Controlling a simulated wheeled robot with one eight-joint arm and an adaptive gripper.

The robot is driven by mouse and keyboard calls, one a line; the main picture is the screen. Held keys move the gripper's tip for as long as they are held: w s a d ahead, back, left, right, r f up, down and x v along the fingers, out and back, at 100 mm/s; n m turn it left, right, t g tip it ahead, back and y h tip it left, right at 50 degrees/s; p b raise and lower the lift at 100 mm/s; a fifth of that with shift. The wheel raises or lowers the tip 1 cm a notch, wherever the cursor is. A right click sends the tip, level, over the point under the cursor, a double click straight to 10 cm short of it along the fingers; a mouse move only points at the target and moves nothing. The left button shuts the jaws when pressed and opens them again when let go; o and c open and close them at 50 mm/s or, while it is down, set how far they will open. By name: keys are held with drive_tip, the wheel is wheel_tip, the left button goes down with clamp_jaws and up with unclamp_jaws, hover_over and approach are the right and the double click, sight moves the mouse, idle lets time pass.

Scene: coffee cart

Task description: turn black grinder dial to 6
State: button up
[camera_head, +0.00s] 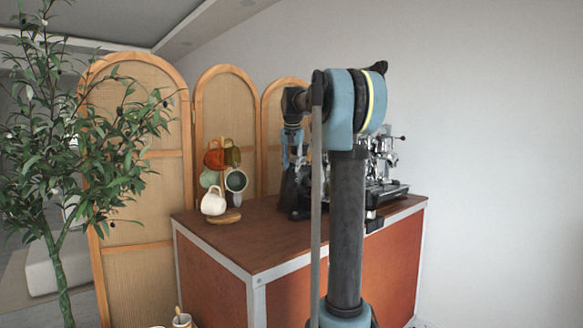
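A dark shape, apparently the black grinder (288,190), stands on the cart's brown counter, partly hidden behind my arm. Its dial and markings cannot be made out. My arm reaches over the counter from the front, and its far end with my gripper (292,158) points down at the grinder's upper part. The fingers are too small and dark to tell whether they are open or shut, or whether they touch the grinder.
The coffee cart (240,238) has a brown top and red-brown sides. A mug tree with several mugs (213,202) stands at its left end. An espresso machine (388,188) is to the right, partly behind my arm. A wooden screen (135,190) and a plant (45,165) stand left.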

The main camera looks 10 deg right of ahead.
drive_tip(key=v, duration=1.2)
drive_tip(key=shift+w+f, duration=0.1)
idle(0.4)
